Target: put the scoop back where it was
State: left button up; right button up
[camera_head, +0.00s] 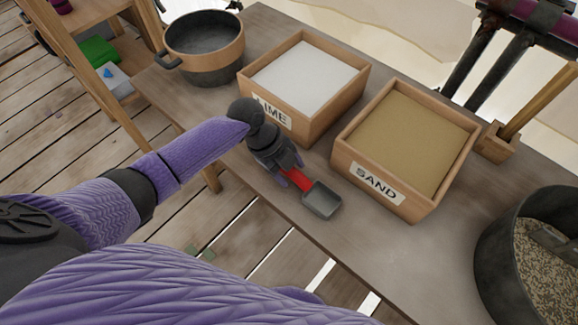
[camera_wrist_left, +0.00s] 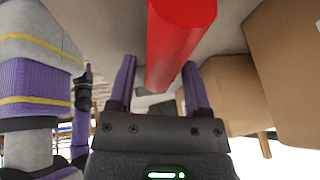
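The scoop has a red handle (camera_head: 296,179) and a grey pan (camera_head: 322,201). It is at the front edge of the table, in front of the sand and lime boxes. My left gripper (camera_head: 290,171) is at the handle, its purple fingers on either side of it. In the left wrist view the red handle (camera_wrist_left: 178,40) runs down between the open fingers of my left gripper (camera_wrist_left: 160,88). A gap shows on the left side of the handle; contact on the right side is unclear. The pan is mostly hidden there. My right gripper is not seen.
The lime box (camera_head: 345,105) and the sand box (camera_head: 343,165) stand close behind the scoop. A two-tone pot (camera_head: 213,73) is at the far left, a dark bucket of gravel (camera_head: 495,265) at the right. The table (camera_head: 385,245) is bare front right.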

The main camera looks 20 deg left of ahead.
pick_arm(q)
jog(key=shift+o, duration=0.2)
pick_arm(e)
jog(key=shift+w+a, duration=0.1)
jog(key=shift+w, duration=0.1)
pick_arm(q)
jog(key=shift+r, duration=0.3)
jog(key=p+v, duration=0.4)
jog(key=v, duration=0.7)
jog(key=shift+a+r, duration=0.2)
jog(key=shift+r, duration=0.1)
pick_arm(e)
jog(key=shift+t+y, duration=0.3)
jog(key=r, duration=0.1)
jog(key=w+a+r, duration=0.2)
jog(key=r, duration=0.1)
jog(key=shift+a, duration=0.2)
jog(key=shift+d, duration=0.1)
